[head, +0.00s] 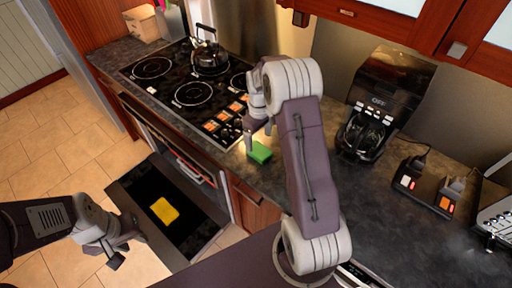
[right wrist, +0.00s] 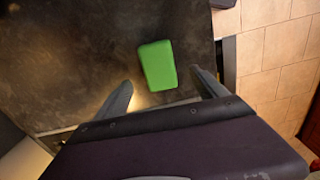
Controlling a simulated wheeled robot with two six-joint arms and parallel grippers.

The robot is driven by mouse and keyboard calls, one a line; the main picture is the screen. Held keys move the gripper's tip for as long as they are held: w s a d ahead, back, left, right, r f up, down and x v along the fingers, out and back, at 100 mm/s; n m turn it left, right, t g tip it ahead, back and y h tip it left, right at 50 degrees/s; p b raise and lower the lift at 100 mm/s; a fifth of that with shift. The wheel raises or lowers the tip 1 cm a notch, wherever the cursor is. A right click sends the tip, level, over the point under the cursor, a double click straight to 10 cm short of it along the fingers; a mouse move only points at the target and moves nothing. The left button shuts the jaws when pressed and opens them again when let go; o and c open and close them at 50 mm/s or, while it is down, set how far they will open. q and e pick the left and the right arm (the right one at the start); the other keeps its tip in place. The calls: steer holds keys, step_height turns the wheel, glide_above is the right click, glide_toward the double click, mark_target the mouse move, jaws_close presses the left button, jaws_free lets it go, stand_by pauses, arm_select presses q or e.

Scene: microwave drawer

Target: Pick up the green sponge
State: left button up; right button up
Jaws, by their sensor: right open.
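The green sponge (head: 260,152) lies on the dark countertop close to its front edge, just right of the stove controls. In the right wrist view the sponge (right wrist: 157,65) sits ahead of and between the two fingers. My right gripper (head: 248,138) is above the counter beside the sponge, partly hidden by its own arm. In the right wrist view its fingers (right wrist: 161,77) are spread apart with nothing held. My left gripper (head: 128,250) is at the lower left, far from the sponge, with its fingers apart and empty.
A stove (head: 190,95) with a kettle (head: 209,58) is left of the sponge. A black coffee machine (head: 365,135) and a switched power strip (head: 425,187) stand to the right. Below, an open dark drawer (head: 140,187) holds a yellow item (head: 165,211).

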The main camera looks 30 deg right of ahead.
mark_target(259, 150)
steer(key=shift+s+f, duration=0.4)
steer(key=shift+s, duration=0.2)
steer(key=shift+f, duration=0.35)
steer(key=shift+w+d+f+p, duration=0.1)
steer(key=shift+w+f+p, duration=0.35)
steer(key=shift+w+f, duration=0.4)
step_height(259, 150, down, 3)
steer(key=shift+f+p, duration=0.1)
steer(key=shift+p, duration=0.4)
steer(key=shift+s+f, duration=0.3)
steer(key=shift+f, duration=0.15)
steer(key=shift+w, duration=0.1)
steer(key=shift+c, duration=0.3)
steer(key=shift+w+f, duration=0.1)
steer(key=c, duration=1.3)
arm_select(q)
step_height(259, 150, up, 2)
steer(key=shift+r, duration=0.1)
arm_select(e)
steer(key=shift+c, duration=0.2)
